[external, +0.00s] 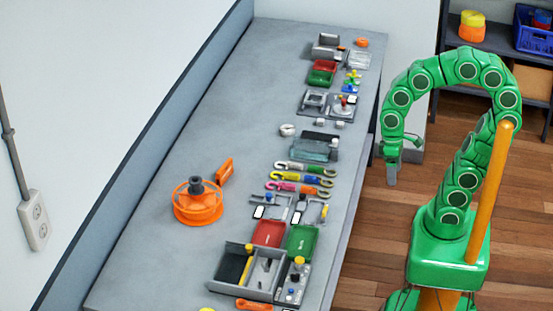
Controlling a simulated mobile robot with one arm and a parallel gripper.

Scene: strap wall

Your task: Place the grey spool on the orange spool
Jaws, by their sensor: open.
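A large orange spool-like reel (198,211) lies on the left-middle part of the grey table, with an orange piece (224,171) beside it at the upper right. A small dark grey cylindrical piece (196,186) stands up at the middle of the reel; I cannot tell whether it is a separate grey spool or part of the reel. A small light grey round thing (288,130) lies further back; its kind is unclear. My gripper (392,181) hangs pointing down past the table's right edge, apart from these things. It is open and looks empty.
Several hooks (303,168), red (268,233) and green trays, and a grey divided box (226,262) line the table's right side. The left side is mostly bare. A shelf at the upper right holds a yellow-and-orange round thing (472,28) and a blue crate (536,36).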

